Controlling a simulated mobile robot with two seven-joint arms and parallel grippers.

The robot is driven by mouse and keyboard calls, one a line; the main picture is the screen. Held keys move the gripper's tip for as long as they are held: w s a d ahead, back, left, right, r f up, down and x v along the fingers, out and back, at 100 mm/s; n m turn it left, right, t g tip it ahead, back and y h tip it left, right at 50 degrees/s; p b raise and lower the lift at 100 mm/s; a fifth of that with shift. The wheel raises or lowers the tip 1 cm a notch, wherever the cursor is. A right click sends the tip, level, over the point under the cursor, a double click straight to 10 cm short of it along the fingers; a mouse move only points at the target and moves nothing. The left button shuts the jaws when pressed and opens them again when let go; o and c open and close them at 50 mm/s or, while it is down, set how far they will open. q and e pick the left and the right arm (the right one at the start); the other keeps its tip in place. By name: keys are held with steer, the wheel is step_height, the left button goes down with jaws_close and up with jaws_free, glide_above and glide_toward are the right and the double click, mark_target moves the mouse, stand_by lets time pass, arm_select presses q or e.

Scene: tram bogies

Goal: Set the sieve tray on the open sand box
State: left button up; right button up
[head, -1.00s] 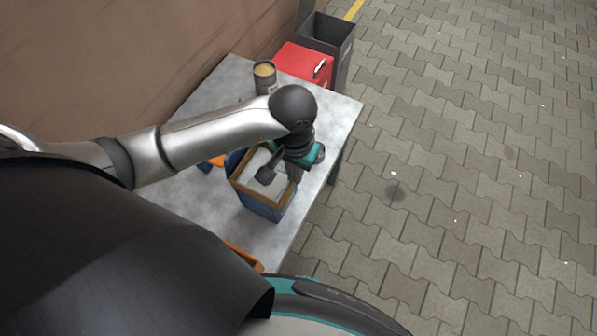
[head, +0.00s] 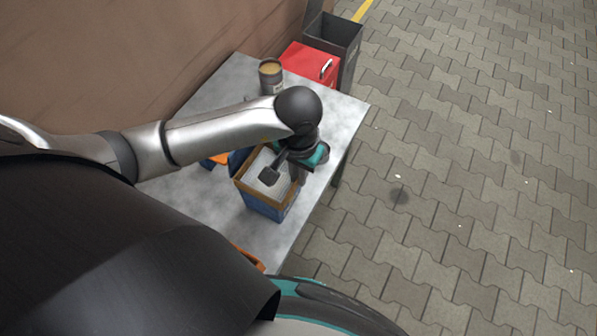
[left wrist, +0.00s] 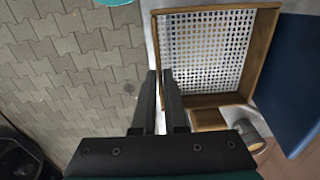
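The sieve tray (left wrist: 205,100) has a brown wooden frame and a pale perforated mesh. In the head view the tray (head: 247,190) lies over the top of the blue sand box (head: 262,205) and looks about level; I cannot tell whether a small gap is left between them. The box's blue lid stands open on the left; it shows at the right of the left wrist view (left wrist: 290,75). My left gripper (left wrist: 160,72) points down at the tray's right side, its fingers close together around the frame's edge. The sand inside is hidden. My right gripper is not in view.
The box stands on a grey table (head: 345,110). Farther back are a can with tan contents (head: 270,76), a red case (head: 309,62) and a dark bin (head: 336,38). A brown block (left wrist: 208,118) lies beside the tray. Orange items lie left of the box. Paved floor is clear at right.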

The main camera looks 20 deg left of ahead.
arm_select(q)
steer(key=o, duration=0.4)
steer(key=shift+o, duration=0.2)
step_height(320, 180, up, 15)
steer(key=p, duration=0.2)
steer(key=shift+r, duration=0.2)
steer(key=shift+s, duration=0.1)
